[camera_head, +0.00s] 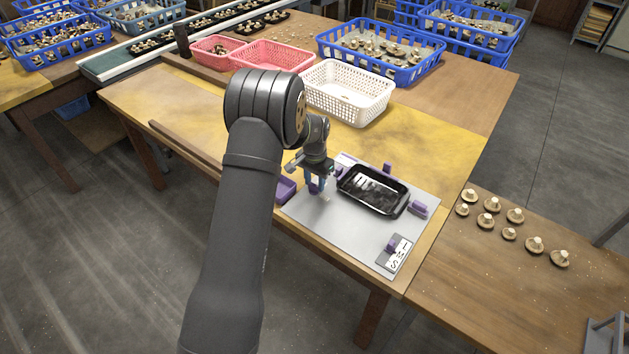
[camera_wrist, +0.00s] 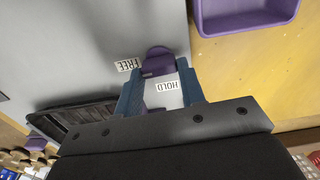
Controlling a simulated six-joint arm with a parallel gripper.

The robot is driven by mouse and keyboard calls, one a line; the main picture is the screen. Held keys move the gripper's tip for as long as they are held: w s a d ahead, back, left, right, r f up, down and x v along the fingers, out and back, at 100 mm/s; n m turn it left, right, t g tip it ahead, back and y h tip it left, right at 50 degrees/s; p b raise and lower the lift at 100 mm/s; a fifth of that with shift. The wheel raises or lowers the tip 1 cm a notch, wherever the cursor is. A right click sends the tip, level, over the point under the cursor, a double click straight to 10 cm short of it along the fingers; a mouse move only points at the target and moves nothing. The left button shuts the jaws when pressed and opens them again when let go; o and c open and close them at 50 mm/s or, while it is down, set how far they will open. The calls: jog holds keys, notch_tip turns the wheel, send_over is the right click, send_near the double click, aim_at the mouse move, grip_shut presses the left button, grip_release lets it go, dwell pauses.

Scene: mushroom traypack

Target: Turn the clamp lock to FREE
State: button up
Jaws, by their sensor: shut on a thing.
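The purple clamp lock (camera_wrist: 158,60) is between my gripper's two blue fingers in the wrist view. My gripper (camera_wrist: 160,74) is shut on it. The FREE label (camera_wrist: 128,65) lies on the grey board just left of the lock, and the HOLD label (camera_wrist: 169,86) lies below it, between the fingers. Which label the lock points to, I cannot tell for sure. In the head view my gripper (camera_head: 316,188) points down at the left part of the grey board (camera_head: 330,222), left of the black tray (camera_head: 366,203), and largely hides the lock.
Purple blocks (camera_head: 420,208) stand around the empty-looking tray. A purple knob (camera_head: 391,246) stands beside a lettered card (camera_head: 400,254) at the board's front right. A purple bin (camera_head: 286,190) is close left of my gripper. Mushrooms (camera_head: 485,220) lie on the right table.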

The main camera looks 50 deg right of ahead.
jog(key=shift+d+m, duration=0.1)
jog(key=shift+m, duration=0.3)
jog(key=o, duration=1)
notch_tip(320, 180, up, 18)
jog(key=shift+f, duration=0.25)
jog(key=shift+f, duration=0.1)
notch_tip(320, 180, down, 17)
jog(key=shift+f, duration=0.15)
dwell(0.4)
